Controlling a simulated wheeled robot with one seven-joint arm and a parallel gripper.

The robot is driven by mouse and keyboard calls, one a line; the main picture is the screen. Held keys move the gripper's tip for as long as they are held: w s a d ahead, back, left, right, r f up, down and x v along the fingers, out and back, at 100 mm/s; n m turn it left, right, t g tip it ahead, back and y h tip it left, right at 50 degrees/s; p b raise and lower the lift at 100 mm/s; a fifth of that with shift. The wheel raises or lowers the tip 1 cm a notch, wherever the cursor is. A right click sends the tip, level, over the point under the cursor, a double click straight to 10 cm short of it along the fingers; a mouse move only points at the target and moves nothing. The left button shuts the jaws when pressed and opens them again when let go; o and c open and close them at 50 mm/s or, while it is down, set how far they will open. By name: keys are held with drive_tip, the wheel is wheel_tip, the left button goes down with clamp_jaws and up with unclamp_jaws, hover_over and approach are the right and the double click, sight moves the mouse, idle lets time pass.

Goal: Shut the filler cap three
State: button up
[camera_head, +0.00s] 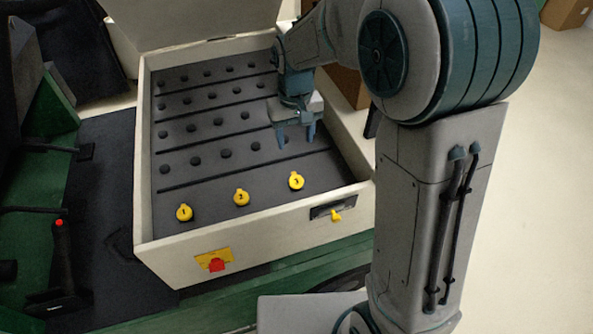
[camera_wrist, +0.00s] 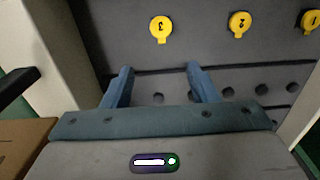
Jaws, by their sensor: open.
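Filler cap three (camera_head: 296,180) is a round yellow cap marked 3, on the dark deck near the front right of the pale box. It also shows in the wrist view (camera_wrist: 160,28), upside down at top centre, with a small tab. I cannot tell whether it is fully seated. My gripper (camera_head: 296,139) points down over the deck, behind cap three and apart from it. In the wrist view its two fingers (camera_wrist: 159,70) are spread, with nothing between them.
Yellow cap two (camera_head: 241,197) and cap one (camera_head: 184,212) stand to the left. Rows of dark knobs (camera_head: 226,153) and ridges cover the deck. The box's pale rim (camera_head: 255,222) surrounds it, with a raised lid (camera_head: 190,18) behind. A red switch (camera_head: 217,265) and yellow handle (camera_head: 336,216) are in front.

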sight(294, 175)
wheel_tip(294, 175, down, 13)
drive_tip(key=shift+s+a+p, duration=0.1)
drive_tip(key=shift+a+p, duration=0.05)
drive_tip(key=shift+p, duration=0.35)
drive_tip(key=c, duration=0.9)
